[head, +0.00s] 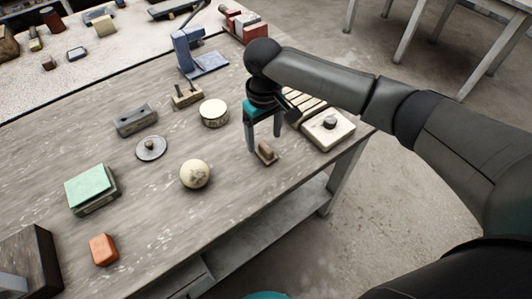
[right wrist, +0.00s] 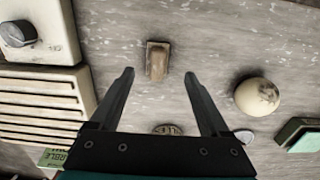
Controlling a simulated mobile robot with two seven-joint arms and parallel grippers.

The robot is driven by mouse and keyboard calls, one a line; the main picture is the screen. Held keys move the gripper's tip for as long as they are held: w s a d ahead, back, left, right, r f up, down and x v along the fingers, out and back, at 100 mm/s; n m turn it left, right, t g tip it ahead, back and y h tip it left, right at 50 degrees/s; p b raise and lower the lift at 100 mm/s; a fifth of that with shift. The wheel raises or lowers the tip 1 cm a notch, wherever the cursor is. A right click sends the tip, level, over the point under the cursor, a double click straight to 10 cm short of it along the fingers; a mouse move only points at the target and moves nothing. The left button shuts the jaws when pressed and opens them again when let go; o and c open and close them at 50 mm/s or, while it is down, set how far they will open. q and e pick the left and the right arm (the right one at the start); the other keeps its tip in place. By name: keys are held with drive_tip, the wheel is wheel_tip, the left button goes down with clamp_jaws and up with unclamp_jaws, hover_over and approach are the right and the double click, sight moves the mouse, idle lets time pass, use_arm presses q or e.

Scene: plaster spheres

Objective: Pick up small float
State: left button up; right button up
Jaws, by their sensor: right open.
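The small float (head: 265,152) is a little brown block with a raised handle, lying on the grey table near its right front edge. In the right wrist view the small float (right wrist: 157,60) shows whole, between the lines of the two fingers and just past their tips. My right gripper (head: 264,143) is open and points down close over it, with nothing between the fingers. The open fingers also show in the right wrist view (right wrist: 160,73). I cannot tell the exact gap between fingertips and float. My left gripper is not in view.
A cream box with a dark knob (head: 327,129) and a slatted cream piece (head: 303,100) stand close right of the float. A plaster sphere (head: 195,174) and a round tin (head: 214,112) lie to the left. The table between sphere and float is clear.

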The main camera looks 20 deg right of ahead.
sight(266, 147)
drive_tip(key=f, duration=0.2)
drive_tip(key=f+b, duration=0.1)
drive_tip(key=f, duration=0.2)
drive_tip(key=shift+d+f, duration=0.25)
drive_tip(key=shift+f, duration=0.15)
clamp_jaws()
idle(0.4)
